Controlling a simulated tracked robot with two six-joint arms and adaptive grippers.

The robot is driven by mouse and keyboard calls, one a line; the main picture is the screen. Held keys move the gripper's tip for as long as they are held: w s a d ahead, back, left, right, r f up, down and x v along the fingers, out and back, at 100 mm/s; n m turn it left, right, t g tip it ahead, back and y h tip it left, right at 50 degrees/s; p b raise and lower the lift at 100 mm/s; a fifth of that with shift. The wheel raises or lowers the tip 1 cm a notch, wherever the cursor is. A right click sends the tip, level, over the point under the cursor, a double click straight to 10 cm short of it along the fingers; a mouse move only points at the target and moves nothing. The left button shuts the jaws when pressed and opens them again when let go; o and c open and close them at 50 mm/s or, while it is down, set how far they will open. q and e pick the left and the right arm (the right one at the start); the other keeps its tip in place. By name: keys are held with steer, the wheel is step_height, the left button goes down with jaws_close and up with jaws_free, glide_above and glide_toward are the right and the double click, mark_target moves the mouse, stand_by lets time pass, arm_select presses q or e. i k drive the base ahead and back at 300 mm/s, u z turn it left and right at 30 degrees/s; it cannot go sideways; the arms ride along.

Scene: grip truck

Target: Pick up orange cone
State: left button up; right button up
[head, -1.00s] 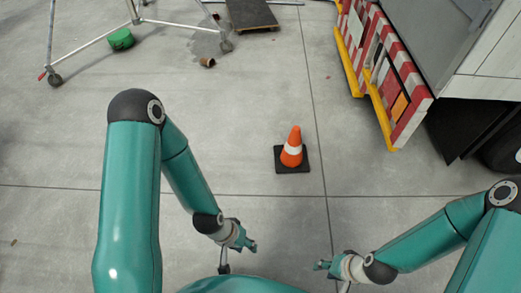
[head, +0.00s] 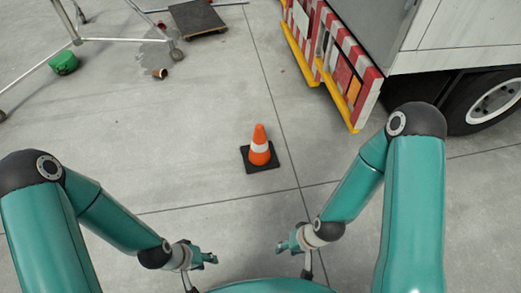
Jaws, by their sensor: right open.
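The orange cone (head: 259,148) has a white band and a square black base. It stands upright on the concrete floor in the middle of the head view, ahead of both grippers. My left gripper (head: 212,258) is low and left of the cone, apart from it; its fingers are too small to tell whether they are open or shut. My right gripper (head: 281,247) is nearer below the cone, slightly to the right, open and not touching it.
A truck (head: 440,45) with a red-and-white striped rear panel (head: 340,65) and yellow edge stands at the upper right. Floor around the cone is clear.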

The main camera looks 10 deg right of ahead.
mark_target(259, 155)
steer(key=u, duration=0.05)
steer(key=i, duration=1.65)
steer(key=z, duration=0.05)
